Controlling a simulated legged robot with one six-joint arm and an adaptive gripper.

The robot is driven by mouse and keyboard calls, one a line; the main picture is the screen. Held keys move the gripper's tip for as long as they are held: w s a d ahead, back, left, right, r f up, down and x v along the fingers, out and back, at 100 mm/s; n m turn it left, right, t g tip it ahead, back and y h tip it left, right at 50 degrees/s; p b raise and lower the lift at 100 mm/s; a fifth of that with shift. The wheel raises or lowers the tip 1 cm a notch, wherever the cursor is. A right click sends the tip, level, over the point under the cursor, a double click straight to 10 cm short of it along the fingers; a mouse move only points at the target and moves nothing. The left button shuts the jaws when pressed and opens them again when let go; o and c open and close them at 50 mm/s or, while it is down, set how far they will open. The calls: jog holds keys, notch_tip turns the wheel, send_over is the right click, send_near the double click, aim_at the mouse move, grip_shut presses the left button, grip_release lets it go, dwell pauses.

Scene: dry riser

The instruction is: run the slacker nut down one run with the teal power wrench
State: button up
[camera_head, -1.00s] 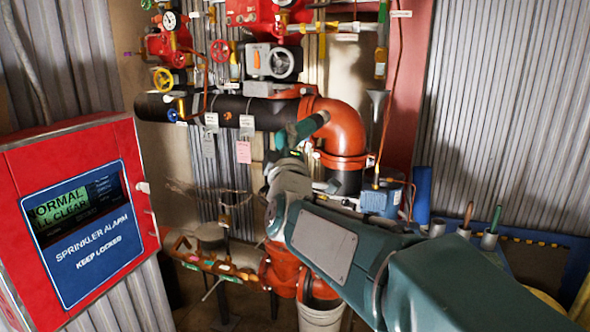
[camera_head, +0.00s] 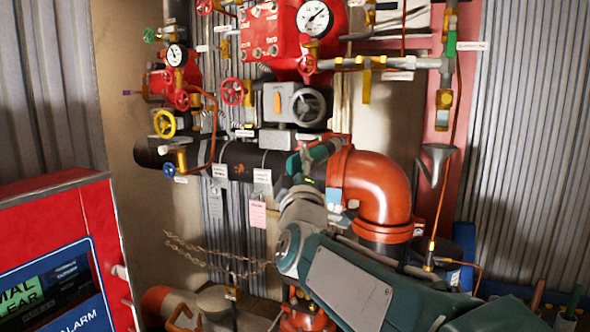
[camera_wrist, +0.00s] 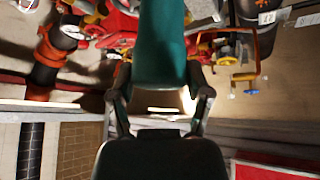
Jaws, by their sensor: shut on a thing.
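The teal power wrench (camera_wrist: 161,45) fills the upper middle of the wrist view, and my gripper (camera_wrist: 161,90) is shut on it. In the head view, the teal wrench (camera_head: 322,152) points up and right from my gripper (camera_head: 303,180). It appears in front of the black pipe and beside the orange elbow (camera_head: 375,190). I cannot tell whether it touches either. The pipe joint by the elbow is partly hidden behind the wrench and my wrist. The nuts there are too small or hidden to tell which is slacker.
The red alarm box (camera_head: 75,225) stands at the lower left. Red valves, gauges (camera_head: 314,18) and handwheels crowd the wall above the black pipe (camera_head: 262,160). Paper tags (camera_head: 258,214) hang below it. A chain (camera_head: 215,255) hangs lower, and a grey funnel (camera_head: 436,160) stands right of the elbow.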

jog(key=shift+s+d+r, duration=0.1)
jog(key=shift+s+d, duration=0.05)
jog(key=shift+d, duration=0.05)
jog(key=shift+w+d, duration=0.15)
jog(key=shift+w, duration=0.55)
jog(key=shift+w+d, duration=0.15)
jog(key=shift+w, duration=0.5)
jog(key=shift+w+d, duration=0.3)
jog(key=shift+w, duration=0.45)
jog(key=shift+w+d, duration=0.3)
jog(key=shift+w, duration=0.4)
jog(key=shift+w+d, duration=0.25)
jog(key=shift+w, duration=0.3)
dwell(0.5)
jog(key=shift+s, duration=0.15)
jog(key=shift+s+a, duration=0.35)
jog(key=shift+s, duration=0.55)
jog(key=shift+s+a, duration=0.35)
jog(key=shift+s, duration=0.55)
jog(key=shift+s+a, duration=0.35)
jog(key=shift+s, duration=0.55)
